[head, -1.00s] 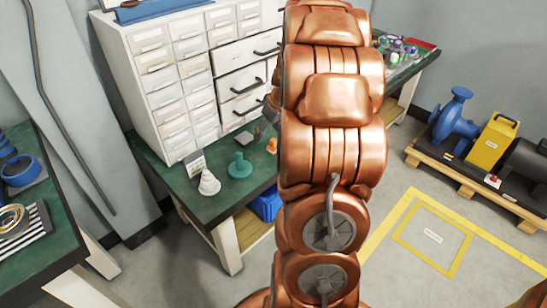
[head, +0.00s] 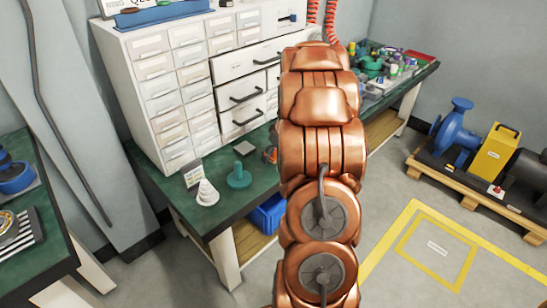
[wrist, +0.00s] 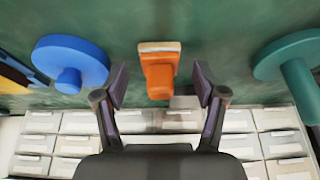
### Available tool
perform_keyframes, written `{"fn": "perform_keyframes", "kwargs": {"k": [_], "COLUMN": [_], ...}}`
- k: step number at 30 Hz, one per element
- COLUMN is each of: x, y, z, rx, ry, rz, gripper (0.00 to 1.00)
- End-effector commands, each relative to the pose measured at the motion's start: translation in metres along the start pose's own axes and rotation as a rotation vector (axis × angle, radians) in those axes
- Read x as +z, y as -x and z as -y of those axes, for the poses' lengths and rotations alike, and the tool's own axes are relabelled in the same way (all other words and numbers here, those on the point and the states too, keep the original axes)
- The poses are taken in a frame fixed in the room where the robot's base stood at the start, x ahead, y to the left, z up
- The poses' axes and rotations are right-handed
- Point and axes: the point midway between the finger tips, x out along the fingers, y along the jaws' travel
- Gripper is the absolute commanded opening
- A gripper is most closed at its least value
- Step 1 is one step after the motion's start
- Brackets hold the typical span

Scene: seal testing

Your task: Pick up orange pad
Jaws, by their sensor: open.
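The orange pad (wrist: 158,77), an orange block with a pale strip along its top edge, shows in the middle of the wrist view against the green bench top. My gripper (wrist: 160,87) is open and empty. Its two dark fingers stand left and right of the pad in the picture, with visible gaps on both sides. I cannot tell how far above the bench the fingertips are. In the head view my copper arm covers most of the area around the gripper, and I cannot make out the pad clearly there.
In the wrist view a blue round part (wrist: 72,62) lies to the left and a green round part (wrist: 292,62) to the right. White drawers (wrist: 70,145) line the bottom. In the head view, a white cone (head: 206,193) stands near the bench (head: 190,212) corner.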

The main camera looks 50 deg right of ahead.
Motion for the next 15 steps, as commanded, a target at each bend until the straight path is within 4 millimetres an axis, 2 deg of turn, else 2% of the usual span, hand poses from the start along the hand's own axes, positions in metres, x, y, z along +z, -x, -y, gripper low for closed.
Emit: {"fn": "perform_keyframes", "kwargs": {"k": [8, 15], "x": [-0.0003, -0.0003], "y": [-0.0026, -0.0024], "z": [-0.0002, -0.0001], "rx": [0.001, 0.001], "ry": [0.0, 0.0], "rz": [-0.001, 0.0], "gripper": [0.71, 0.47]}}
